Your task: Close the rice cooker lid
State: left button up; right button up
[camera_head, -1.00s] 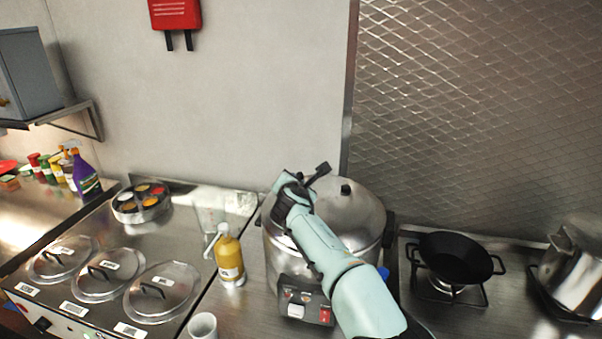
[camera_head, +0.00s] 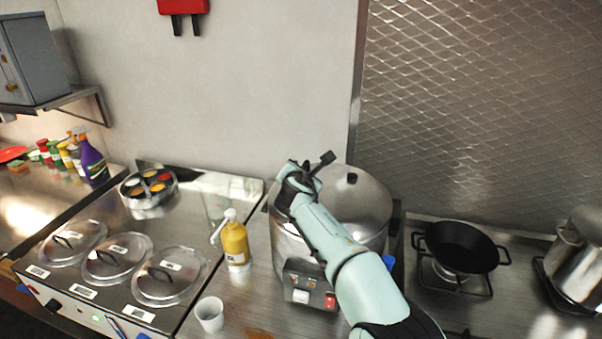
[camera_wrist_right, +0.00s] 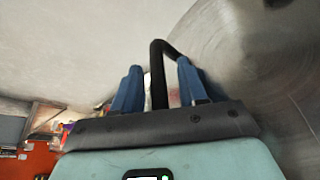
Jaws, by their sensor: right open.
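The rice cooker (camera_head: 290,247) is a large silver pot with a switch panel on its front. Its domed silver lid (camera_head: 365,208) is over the pot, with a dark knob on top. My right arm hides part of the rim, so I cannot tell whether the lid is fully seated. My right gripper (camera_head: 304,174) is at the lid's upper left side. In the right wrist view, its blue fingers (camera_wrist_right: 157,85) are apart, with a black curved bar (camera_wrist_right: 158,72) between them, apparently a handle; the lid's metal surface (camera_wrist_right: 250,70) fills the right. My left gripper is out of view.
A yellow pump bottle (camera_head: 235,243) and a white cup (camera_head: 210,314) stand left of the cooker. Several round lids (camera_head: 118,257) cover the counter wells further left. A black pan (camera_head: 460,246) sits on a burner at the right. The wall (camera_head: 240,90) is close behind.

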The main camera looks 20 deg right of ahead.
jog(key=b+v, duration=0.4)
jog(key=v, duration=0.8)
jog(key=shift+s+a+f, duration=0.1)
jog(key=shift+s, duration=0.05)
jog(key=shift+s+a, duration=0.1)
jog(key=shift+s, duration=0.3)
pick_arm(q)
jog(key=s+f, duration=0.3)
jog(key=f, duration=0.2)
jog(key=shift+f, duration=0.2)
